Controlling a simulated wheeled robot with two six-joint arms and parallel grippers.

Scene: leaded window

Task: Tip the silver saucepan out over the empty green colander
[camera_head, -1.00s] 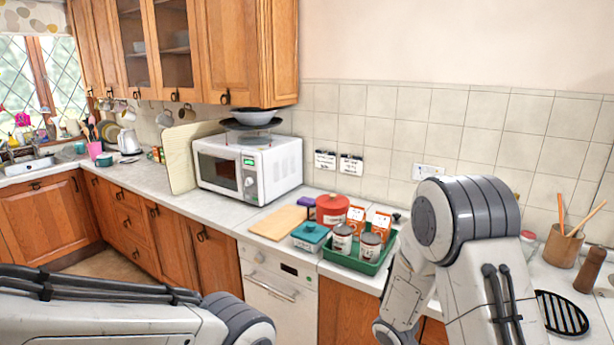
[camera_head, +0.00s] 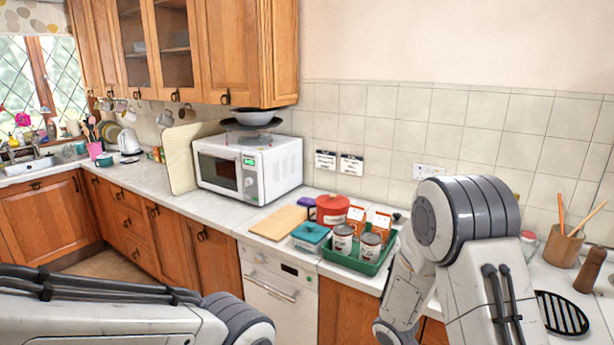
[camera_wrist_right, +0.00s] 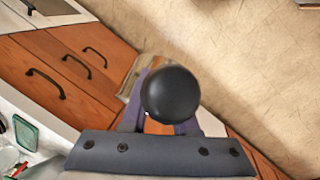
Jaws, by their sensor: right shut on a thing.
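In the right wrist view, a round black end (camera_wrist_right: 171,94) fills the space between the fingers of my right gripper (camera_wrist_right: 168,124). It looks like the end of a handle seen head-on, and my right gripper is shut on it. The body of the silver saucepan cannot be made out behind it. The right gripper is out of the head view; only my right arm shows there. My left gripper is out of view, with only its arm low at the left. I cannot make out the green colander in either view.
A green tray (camera_head: 357,263) with tins and cartons stands on the counter by a red pot (camera_head: 332,209), a teal-lidded box (camera_head: 310,233) and a wooden board (camera_head: 278,222). The microwave (camera_head: 248,167) is farther left. A utensil pot (camera_head: 563,246) stands at right.

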